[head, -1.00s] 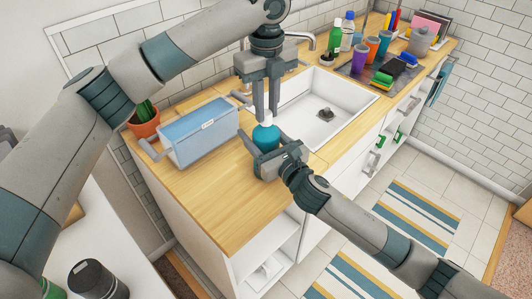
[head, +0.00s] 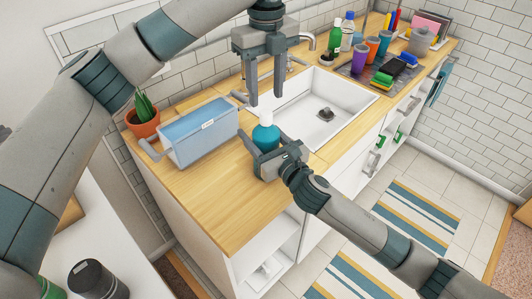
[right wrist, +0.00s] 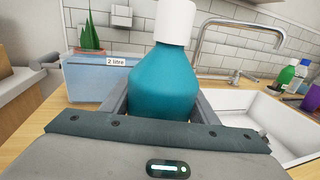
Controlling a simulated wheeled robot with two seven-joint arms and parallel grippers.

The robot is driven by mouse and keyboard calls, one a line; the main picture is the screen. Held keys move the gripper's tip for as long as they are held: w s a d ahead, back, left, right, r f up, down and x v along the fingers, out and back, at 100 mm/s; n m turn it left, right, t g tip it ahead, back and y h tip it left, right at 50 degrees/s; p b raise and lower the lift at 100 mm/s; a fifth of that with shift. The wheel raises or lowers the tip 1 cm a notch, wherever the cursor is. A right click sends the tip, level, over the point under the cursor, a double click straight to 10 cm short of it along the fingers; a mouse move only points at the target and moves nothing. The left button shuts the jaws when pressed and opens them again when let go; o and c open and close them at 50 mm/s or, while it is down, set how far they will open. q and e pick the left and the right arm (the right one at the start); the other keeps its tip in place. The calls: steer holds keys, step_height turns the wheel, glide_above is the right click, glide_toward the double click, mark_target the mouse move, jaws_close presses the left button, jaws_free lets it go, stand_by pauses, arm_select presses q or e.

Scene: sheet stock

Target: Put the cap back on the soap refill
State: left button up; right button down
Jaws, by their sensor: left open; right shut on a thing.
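The soap refill is a teal bottle (head: 265,136) standing upright on the wooden counter beside the sink; it also fills the middle of the right wrist view (right wrist: 165,82). A white cap (head: 266,117) sits upright on its neck, and it shows at the top of the right wrist view (right wrist: 175,22), its top cut off. My right gripper (head: 264,160) is shut around the bottle's body from the front right. My left gripper (head: 265,100) is open and empty, pointing down just above the cap. Whether the cap is fully seated I cannot tell.
The white sink (head: 345,92) and tap (head: 306,40) are to the right. Bottles and cups (head: 360,55) stand beyond. The front counter (head: 215,205) is clear.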

arm_select(q)
step_height(320, 180, up, 7)
stand_by(0.3)
arm_select(e)
steer(key=c, duration=0.6)
jaws_free()
arm_select(q)
steer(key=shift+f, duration=0.1)
arm_select(e)
steer(key=shift+s+d, duration=0.1)
steer(key=shift+s, duration=0.05)
arm_select(q)
step_height(320, 180, down, 4)
steer(key=b, duration=0.3)
steer(key=shift+r+b, duration=0.25)
steer(key=shift+b, duration=0.05)
steer(key=shift+f, duration=0.1)
arm_select(e)
steer(key=shift+v, duration=8.55)
